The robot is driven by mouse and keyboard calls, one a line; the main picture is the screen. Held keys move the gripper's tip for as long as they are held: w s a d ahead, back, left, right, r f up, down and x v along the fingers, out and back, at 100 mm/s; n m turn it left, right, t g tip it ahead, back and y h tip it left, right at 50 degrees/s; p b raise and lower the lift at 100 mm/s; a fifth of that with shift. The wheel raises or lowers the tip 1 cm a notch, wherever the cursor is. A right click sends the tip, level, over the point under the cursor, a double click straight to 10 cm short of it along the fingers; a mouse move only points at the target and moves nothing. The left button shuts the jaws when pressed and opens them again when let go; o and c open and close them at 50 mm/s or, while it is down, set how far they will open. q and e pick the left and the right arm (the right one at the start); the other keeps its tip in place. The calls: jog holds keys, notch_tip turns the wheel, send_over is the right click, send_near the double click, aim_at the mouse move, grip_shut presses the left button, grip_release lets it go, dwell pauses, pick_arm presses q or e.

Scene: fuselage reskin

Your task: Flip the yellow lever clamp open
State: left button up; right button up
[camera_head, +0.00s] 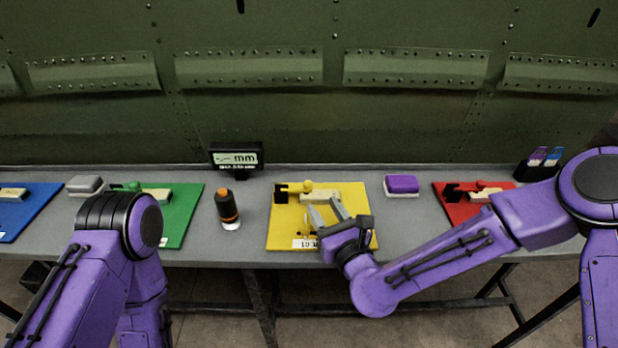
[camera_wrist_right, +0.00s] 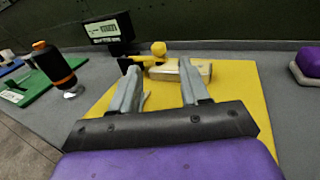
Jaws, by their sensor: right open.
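The yellow lever clamp (camera_head: 297,188) sits at the back left of the yellow board (camera_head: 359,193), beside a cream block (camera_head: 322,194). It has a black base and a yellow ball knob, which also shows in the right wrist view (camera_wrist_right: 158,48). My right gripper (camera_head: 326,208) is open and empty over the yellow board, with its fingers pointing at the clamp. In the right wrist view the knob shows beyond and between the two fingertips, apart from them. Part of the board is hidden by the gripper. My left arm shows at the left, but its gripper is out of view.
A black bottle with an orange band (camera_head: 227,208) stands left of the yellow board. A display reading mm (camera_head: 236,157) stands behind. A purple sponge-like block (camera_head: 401,185) lies to the right. Green (camera_head: 184,215) and red (camera_head: 449,207) boards lie farther out. The riveted green wall (camera_head: 250,120) closes the back.

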aim_at(310, 186)
jog(key=p+x, duration=0.2)
jog(key=x, duration=0.7)
jog(key=shift+w+a, duration=0.15)
grip_shut()
